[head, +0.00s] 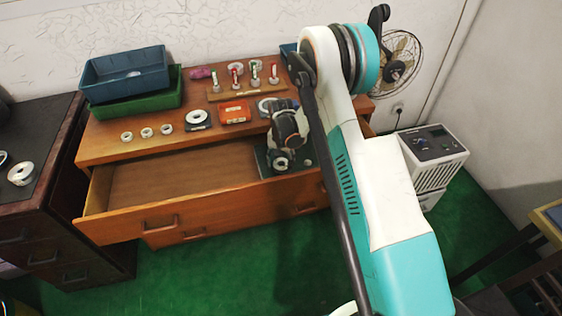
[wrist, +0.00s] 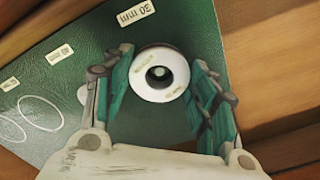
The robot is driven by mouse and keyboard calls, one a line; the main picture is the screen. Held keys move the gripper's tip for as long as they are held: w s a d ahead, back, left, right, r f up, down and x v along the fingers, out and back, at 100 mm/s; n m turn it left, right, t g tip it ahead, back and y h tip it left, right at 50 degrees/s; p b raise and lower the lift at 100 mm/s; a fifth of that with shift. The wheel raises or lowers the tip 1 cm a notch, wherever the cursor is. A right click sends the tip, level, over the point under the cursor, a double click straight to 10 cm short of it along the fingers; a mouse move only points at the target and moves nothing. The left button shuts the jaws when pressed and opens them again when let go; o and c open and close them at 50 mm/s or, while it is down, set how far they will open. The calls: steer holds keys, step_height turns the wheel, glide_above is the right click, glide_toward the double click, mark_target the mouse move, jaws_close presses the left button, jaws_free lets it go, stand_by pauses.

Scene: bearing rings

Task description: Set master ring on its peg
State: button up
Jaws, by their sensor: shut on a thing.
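The master ring (wrist: 160,62), a pale metal ring with small markings, sits between the two fingers of my gripper (wrist: 163,80) in the wrist view. My gripper is shut on it. A small grey round shape shows inside its dark hole, perhaps a peg end; I cannot tell whether the ring is around it or above it. Below is a green board (wrist: 80,75) with white size labels, one reading 30 mm (wrist: 135,12), beside the ring. In the head view my gripper (head: 282,157) holds the ring (head: 281,163) low over the board, which lies in the open drawer's right end.
The open drawer (head: 150,222) has bare space on its left. On the cabinet top stand several small rings (head: 147,132), a red box (head: 235,112), a rack of upright gauges (head: 238,93), and blue (head: 125,72) and green (head: 150,103) bins. A dark cabinet (head: 75,200) stands left.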

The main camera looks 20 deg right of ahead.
steer(key=shift+f+b, duration=0.4)
steer(key=shift+f, duration=0.2)
steer(key=o, duration=1.6)
steer(key=shift+r, duration=0.1)
step_height(320, 180, up, 12)
